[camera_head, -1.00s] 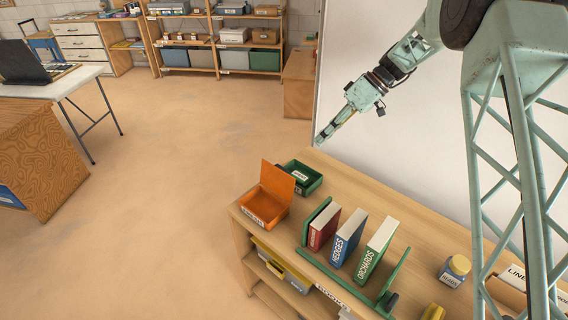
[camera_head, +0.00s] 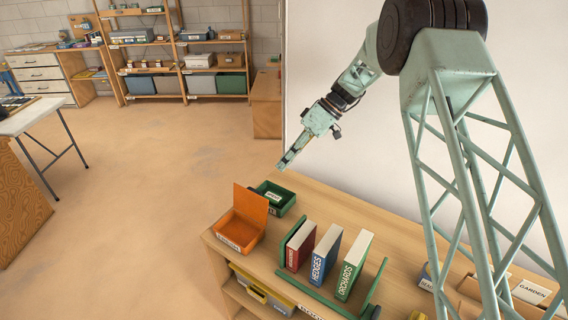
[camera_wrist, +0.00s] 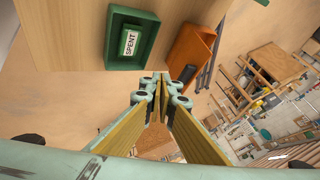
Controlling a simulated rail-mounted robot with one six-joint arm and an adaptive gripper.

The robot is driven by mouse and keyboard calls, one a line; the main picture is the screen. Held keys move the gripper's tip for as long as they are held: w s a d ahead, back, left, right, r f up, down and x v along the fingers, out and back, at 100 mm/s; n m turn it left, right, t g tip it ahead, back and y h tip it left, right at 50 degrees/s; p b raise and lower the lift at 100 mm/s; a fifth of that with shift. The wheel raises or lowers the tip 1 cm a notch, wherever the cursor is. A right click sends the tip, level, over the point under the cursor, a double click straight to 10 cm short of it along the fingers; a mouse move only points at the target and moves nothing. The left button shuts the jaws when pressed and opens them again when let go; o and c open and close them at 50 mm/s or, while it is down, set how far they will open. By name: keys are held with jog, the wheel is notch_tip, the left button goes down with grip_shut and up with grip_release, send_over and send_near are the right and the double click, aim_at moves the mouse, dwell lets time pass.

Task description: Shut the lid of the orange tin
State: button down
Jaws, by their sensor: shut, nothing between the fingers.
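The orange tin (camera_head: 237,232) stands at the far left end of the wooden bench top. Its lid (camera_head: 251,204) is open and stands up steeply from the back side of the tin. In the wrist view the orange tin (camera_wrist: 192,58) is partly seen beside the green box, just beyond my fingers. My gripper (camera_head: 282,167) is shut and empty, in the air above and behind the tin and the green box, pointing down to the left. In the wrist view its closed fingertips (camera_wrist: 163,82) touch nothing that I can see.
A green box (camera_head: 275,197) labelled SPENT sits right behind the tin. Books, with a blue one (camera_head: 325,257) in the middle, stand in a green rack to the right. A white wall (camera_head: 330,60) rises behind the bench. Open floor lies left.

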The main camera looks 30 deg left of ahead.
aim_at(252, 202)
jog(key=s+a+f, duration=0.3)
jog(key=s+f, duration=0.2)
jog(key=s, duration=0.2)
jog(key=shift+s+a+f, duration=0.25)
jog(key=shift+s, duration=0.15)
dwell(0.3)
